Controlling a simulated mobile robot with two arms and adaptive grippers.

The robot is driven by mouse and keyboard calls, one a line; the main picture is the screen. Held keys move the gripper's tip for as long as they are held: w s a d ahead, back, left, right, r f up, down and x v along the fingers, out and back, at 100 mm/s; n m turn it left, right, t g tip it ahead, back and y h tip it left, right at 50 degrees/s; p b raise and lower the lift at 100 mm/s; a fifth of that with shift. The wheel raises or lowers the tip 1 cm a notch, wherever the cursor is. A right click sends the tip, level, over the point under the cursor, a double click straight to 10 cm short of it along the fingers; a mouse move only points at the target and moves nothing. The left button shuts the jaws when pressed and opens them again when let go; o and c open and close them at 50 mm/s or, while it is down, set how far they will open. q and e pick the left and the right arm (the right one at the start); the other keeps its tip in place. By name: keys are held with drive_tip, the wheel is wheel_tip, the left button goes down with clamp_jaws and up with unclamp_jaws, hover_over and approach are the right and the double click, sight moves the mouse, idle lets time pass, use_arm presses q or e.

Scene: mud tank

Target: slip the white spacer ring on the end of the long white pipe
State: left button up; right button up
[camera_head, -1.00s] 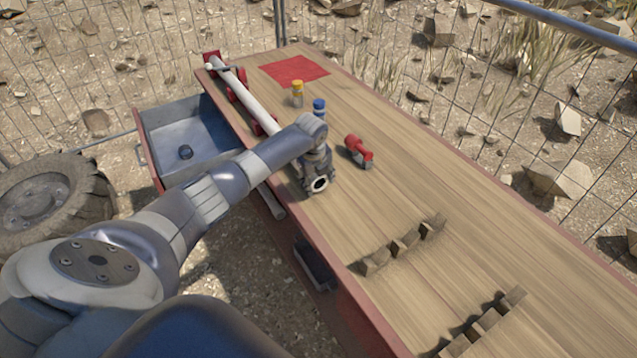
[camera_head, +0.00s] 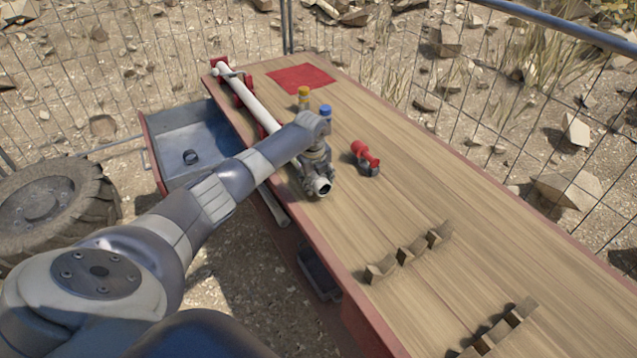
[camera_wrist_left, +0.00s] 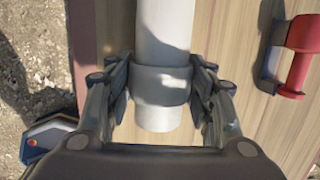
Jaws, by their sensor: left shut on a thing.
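The long white pipe (camera_head: 254,104) lies along the left edge of the table, with its near end at my left gripper (camera_head: 318,178). My arm hides part of it. In the left wrist view the pipe (camera_wrist_left: 165,30) comes down from the top. The white spacer ring (camera_wrist_left: 160,86) sits around it, and a short length of pipe end shows past the ring. My left gripper (camera_wrist_left: 162,80) is shut on the ring, a finger on each side. My right gripper is not in view.
Red supports (camera_head: 243,93) hold the pipe. A yellow-topped item (camera_head: 304,97), a blue-topped item (camera_head: 326,113) and a red-handled tool (camera_head: 367,156) stand to the right. Wooden blocks (camera_head: 411,250) lie nearer. A blue-grey bin (camera_head: 165,128) is left of the table.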

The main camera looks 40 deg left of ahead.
use_arm(q)
drive_tip(key=shift+w+a+b, duration=0.25)
drive_tip(key=shift+a+b, duration=0.25)
drive_tip(key=shift+a, duration=0.05)
drive_tip(key=shift+w+a+b, duration=0.25)
drive_tip(key=shift+a+b, duration=0.25)
drive_tip(key=o, duration=0.9)
drive_tip(key=shift+o, duration=0.2)
drive_tip(key=v, duration=1.2)
drive_tip(key=shift+s+d, duration=0.1)
